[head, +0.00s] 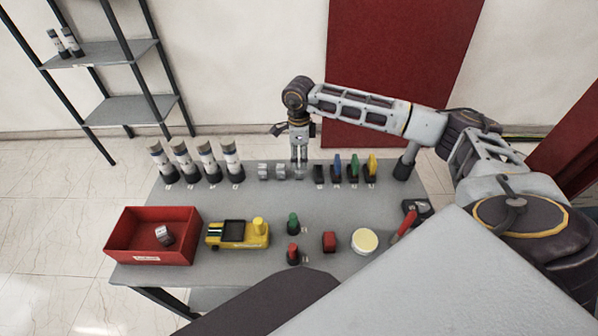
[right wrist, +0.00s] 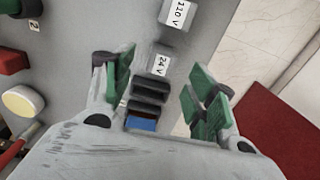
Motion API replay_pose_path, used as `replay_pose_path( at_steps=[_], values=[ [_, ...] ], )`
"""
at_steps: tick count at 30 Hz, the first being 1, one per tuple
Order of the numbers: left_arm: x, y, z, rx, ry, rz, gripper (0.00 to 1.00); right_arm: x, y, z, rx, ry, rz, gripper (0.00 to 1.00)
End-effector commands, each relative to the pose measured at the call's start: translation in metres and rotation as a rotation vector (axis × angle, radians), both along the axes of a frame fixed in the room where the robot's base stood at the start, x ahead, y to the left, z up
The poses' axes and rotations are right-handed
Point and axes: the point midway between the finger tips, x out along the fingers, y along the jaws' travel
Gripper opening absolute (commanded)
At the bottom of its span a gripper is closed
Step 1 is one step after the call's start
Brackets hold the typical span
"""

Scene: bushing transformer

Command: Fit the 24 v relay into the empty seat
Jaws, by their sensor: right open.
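The 24 v relay is a light grey block with a "24 v" label in the right wrist view (right wrist: 160,64). In the head view it appears to be the grey block (head: 299,173) at the right end of a short row at the table's back. My right gripper (head: 299,161) points down just over it, open. In the right wrist view the green-padded fingers (right wrist: 162,92) are spread wide to either side, with the relay between and slightly beyond them; no grip shows. My left gripper is not in view.
A grey block marked 110 v (right wrist: 175,14) stands beside the 24 v relay. Black, blue, green and yellow (head: 372,166) pieces stand close on its right. Several bushings (head: 207,160), a red bin (head: 125,235) and a yellow device (head: 240,241) share the table (head: 262,203).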

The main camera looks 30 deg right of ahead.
Motion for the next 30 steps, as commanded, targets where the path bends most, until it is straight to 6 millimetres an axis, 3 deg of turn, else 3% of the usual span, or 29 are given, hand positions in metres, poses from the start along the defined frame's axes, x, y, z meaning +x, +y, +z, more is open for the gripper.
replay_pose_path(
  at_steps=[7, 19, 30],
  values=[
    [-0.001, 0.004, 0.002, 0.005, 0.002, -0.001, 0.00, 0.000, 0.000, -0.009, -0.001, 0.003, 0.000, 0.57],
    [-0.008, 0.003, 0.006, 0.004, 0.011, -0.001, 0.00, 0.001, -0.001, -0.049, 0.001, 0.001, 0.000, 0.57],
    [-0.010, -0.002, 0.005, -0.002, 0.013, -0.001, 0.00, 0.001, -0.001, -0.052, 0.000, 0.000, 0.000, 0.57]
  ],
)
